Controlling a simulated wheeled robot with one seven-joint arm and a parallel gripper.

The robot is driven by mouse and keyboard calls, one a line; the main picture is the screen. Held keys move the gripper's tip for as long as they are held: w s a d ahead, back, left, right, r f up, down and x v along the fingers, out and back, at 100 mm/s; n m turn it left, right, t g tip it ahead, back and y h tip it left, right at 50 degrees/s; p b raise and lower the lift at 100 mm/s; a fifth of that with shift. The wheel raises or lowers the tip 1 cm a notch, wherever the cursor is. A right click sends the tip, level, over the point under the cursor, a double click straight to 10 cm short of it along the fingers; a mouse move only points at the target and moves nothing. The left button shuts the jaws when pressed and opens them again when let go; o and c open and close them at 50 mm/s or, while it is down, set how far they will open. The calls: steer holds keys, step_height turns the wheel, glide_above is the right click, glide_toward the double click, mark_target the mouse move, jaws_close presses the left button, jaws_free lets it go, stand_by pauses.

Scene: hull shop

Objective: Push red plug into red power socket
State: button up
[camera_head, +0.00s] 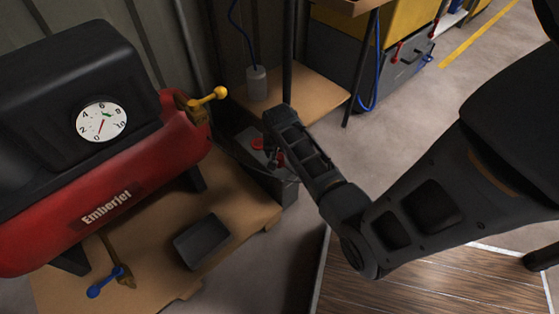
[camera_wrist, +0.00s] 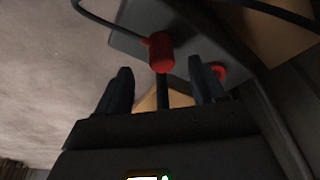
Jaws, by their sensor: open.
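The red plug (camera_wrist: 160,52) is a short red cylinder with a dark cable, in front of my gripper in the wrist view. My gripper (camera_wrist: 158,70) is open, with one dark finger on each side of the plug's lower part in the picture; I cannot tell whether either finger touches it. The red socket (camera_wrist: 217,72) shows as a red ring on a grey box (camera_wrist: 130,38), partly hidden behind the right finger. In the head view, red parts (camera_head: 258,144) show on the box beneath my arm, which hides much of that spot.
A red compressor (camera_head: 110,195) with a gauge stands at left on a wooden pallet (camera_head: 150,270), with a yellow-handled valve (camera_head: 215,96) near the box. A wooden shelf (camera_head: 300,90) stands behind.

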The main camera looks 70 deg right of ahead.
mark_target(279, 157)
steer(key=shift+b+x, duration=1.7)
steer(key=shift+x, duration=0.95)
steer(key=shift+a, duration=0.1)
steer(key=c, duration=1.1)
steer(key=shift+r, duration=0.1)
step_height(279, 157, up, 4)
steer(key=p, duration=0.3)
steer(key=shift+w+r, duration=0.1)
steer(key=shift+r, duration=0.1)
steer(key=s+d+r+p, duration=0.1)
steer(key=s+d+r, duration=0.1)
steer(key=s, duration=0.1)
steer(key=s+d+r+p, duration=0.1)
steer(key=s+d+r, duration=0.1)
steer(key=s, duration=0.1)
steer(key=s+d+r+p, duration=0.2)
steer(key=s, duration=0.2)
steer(key=shift+r, duration=0.3)
